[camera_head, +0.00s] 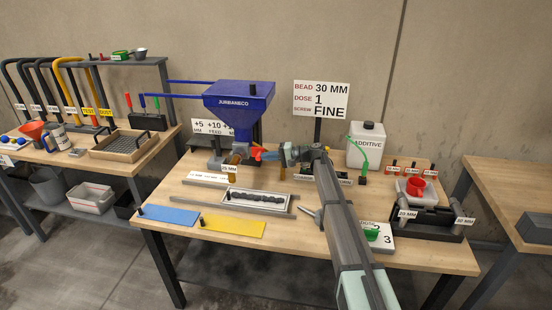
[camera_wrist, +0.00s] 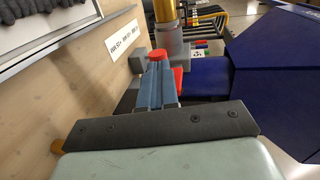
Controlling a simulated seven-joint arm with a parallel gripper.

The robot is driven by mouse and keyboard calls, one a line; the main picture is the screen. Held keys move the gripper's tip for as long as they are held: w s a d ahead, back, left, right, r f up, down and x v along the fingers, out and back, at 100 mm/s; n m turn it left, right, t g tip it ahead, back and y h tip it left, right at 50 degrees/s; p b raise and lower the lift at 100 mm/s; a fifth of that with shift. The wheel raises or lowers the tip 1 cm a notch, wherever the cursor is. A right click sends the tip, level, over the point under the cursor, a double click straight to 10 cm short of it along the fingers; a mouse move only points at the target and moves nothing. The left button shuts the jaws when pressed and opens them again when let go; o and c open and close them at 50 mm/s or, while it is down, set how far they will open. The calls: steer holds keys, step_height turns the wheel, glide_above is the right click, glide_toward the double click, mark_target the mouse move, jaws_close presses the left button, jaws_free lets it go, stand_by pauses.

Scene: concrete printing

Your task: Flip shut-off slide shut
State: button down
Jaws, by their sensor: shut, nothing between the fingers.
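The dark blue hopper (camera_head: 240,103) stands over the main bench and fills the right of the wrist view (camera_wrist: 275,75). Below it is a brass nozzle (camera_head: 235,168) with a size tag. A red part (camera_head: 256,154), apparently the shut-off slide's handle, sits beside the hopper outlet. The wrist view shows its red round end (camera_wrist: 157,57) just past my fingertips, with more red behind them. My gripper (camera_head: 270,154) is shut and empty, its blue-grey fingers (camera_wrist: 157,68) close together at the red part. Whether they touch it I cannot tell. The slide's body is mostly hidden.
A grey tray (camera_head: 284,212) with a dark bead lies below the nozzle. Blue (camera_head: 168,215) and yellow (camera_head: 232,226) plates lie at the front. A sign (camera_head: 320,100) and a white additive jug (camera_head: 366,146) stand behind my arm.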

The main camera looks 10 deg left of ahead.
steer(key=shift+a, duration=0.8)
steer(key=d+r, duration=0.2)
steer(key=d, duration=1.2)
steer(key=shift+d+r, duration=0.2)
steer(key=shift+r, duration=0.15)
